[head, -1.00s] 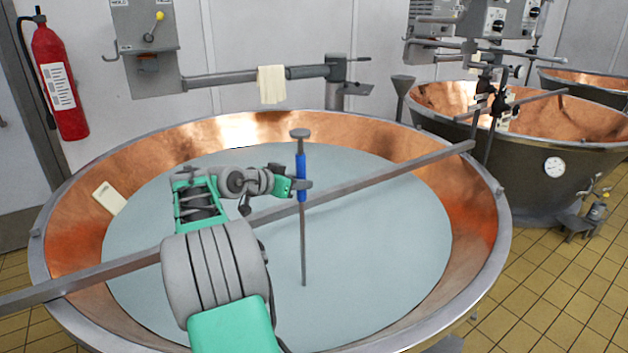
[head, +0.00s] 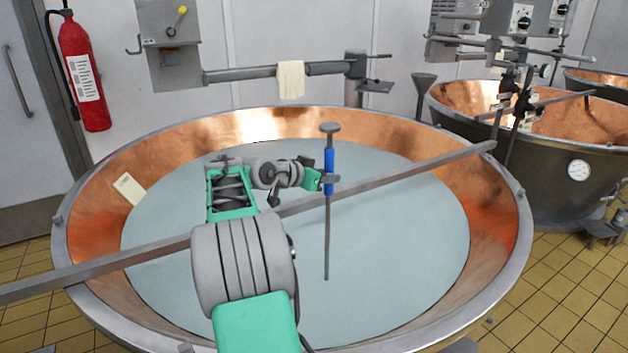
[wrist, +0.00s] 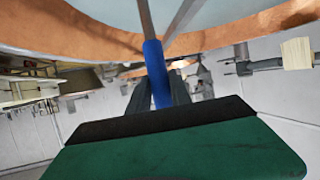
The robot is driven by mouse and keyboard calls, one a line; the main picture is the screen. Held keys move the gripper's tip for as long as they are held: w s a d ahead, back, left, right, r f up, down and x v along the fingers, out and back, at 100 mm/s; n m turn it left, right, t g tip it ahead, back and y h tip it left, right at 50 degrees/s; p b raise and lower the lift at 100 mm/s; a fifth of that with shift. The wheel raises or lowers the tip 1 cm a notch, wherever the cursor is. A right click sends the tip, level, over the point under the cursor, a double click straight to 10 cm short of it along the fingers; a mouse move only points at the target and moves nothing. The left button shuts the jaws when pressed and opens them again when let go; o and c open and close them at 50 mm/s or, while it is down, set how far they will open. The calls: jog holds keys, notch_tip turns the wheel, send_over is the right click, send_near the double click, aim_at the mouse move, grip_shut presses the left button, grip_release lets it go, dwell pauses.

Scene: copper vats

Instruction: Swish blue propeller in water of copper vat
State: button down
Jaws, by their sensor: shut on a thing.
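The blue propeller (head: 328,165) is a thin upright metal rod with a blue grip and a flat grey disc on top. My gripper (head: 328,183) is shut on its blue part, which also shows between the fingers in the wrist view (wrist: 156,70). The propeller stands over the large copper vat (head: 510,215), and its lower end shows against the pale blue-grey liquid (head: 400,270). I cannot tell whether that end touches the surface. The rod passes close to the metal bar that lies across the vat.
The metal bar (head: 420,168) crosses the vat from lower left to upper right. A white card (head: 128,188) rests on the inner left wall. A wall arm with a cloth (head: 291,80) is behind. A second vat (head: 570,165) stands at right. A fire extinguisher (head: 85,75) hangs at left.

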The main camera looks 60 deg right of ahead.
jog(key=s+d, duration=0.6)
jog(key=shift+r, duration=0.15)
